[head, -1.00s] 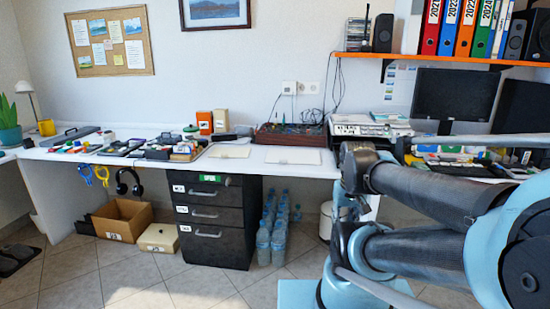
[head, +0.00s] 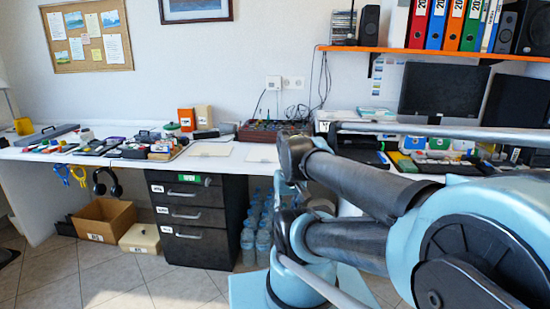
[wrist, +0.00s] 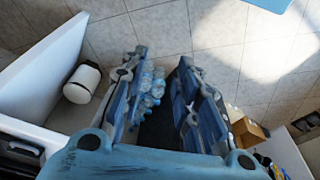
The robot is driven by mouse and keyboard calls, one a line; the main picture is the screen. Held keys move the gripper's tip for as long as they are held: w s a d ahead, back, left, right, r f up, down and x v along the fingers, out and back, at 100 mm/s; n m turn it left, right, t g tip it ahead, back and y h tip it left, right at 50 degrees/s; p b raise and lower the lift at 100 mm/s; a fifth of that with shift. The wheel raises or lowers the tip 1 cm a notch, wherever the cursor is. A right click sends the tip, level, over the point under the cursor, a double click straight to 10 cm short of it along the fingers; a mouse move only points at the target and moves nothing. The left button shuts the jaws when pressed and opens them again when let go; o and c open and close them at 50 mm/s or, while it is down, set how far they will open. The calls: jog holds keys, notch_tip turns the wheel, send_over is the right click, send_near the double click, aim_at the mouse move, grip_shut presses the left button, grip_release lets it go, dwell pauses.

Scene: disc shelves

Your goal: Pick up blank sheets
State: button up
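Two flat cream-white rectangles that look like the blank sheets lie on the white desk: the left sheet (head: 210,149) is in full view, and the right sheet (head: 262,153) is partly hidden behind my arm. Print on them is too small to tell. My gripper (wrist: 161,58) shows in the wrist view with its two fingers well apart and nothing between them. It points down toward the floor, with water bottles and the dark drawer unit beyond it. The sheets do not show in the wrist view. I cannot make out the gripper in the head view.
A dark drawer unit (head: 198,222) stands under the desk (head: 60,154), with bottles (head: 249,240) beside it. A cardboard box (head: 104,218) and a lidded cream box (head: 140,238) are on the floor. Clutter and a wooden tray (head: 262,133) border the sheets. Open tiled floor lies in front.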

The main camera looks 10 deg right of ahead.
aim_at(265, 157)
jog(key=w+r+m, duration=0.5)
jog(key=w, duration=0.5)
jog(key=w+r+m, duration=0.6)
jog(key=w, duration=0.4)
jog(key=w+r+m, duration=0.5)
jog(key=w, duration=0.5)
jog(key=w+m, duration=0.5)
jog(key=w, duration=0.5)
jog(key=shift+h, duration=0.4)
jog(key=x, duration=1.1)
jog(key=shift+w+f, duration=0.15)
jog(key=shift+w, duration=0.15)
jog(key=shift+a+x, duration=0.15)
jog(key=shift+x, duration=1.15)
jog(key=shift+a+x, duration=0.1)
jog(key=shift+x, duration=1.2)
jog(key=shift+w, duration=0.1)
grip_shut()
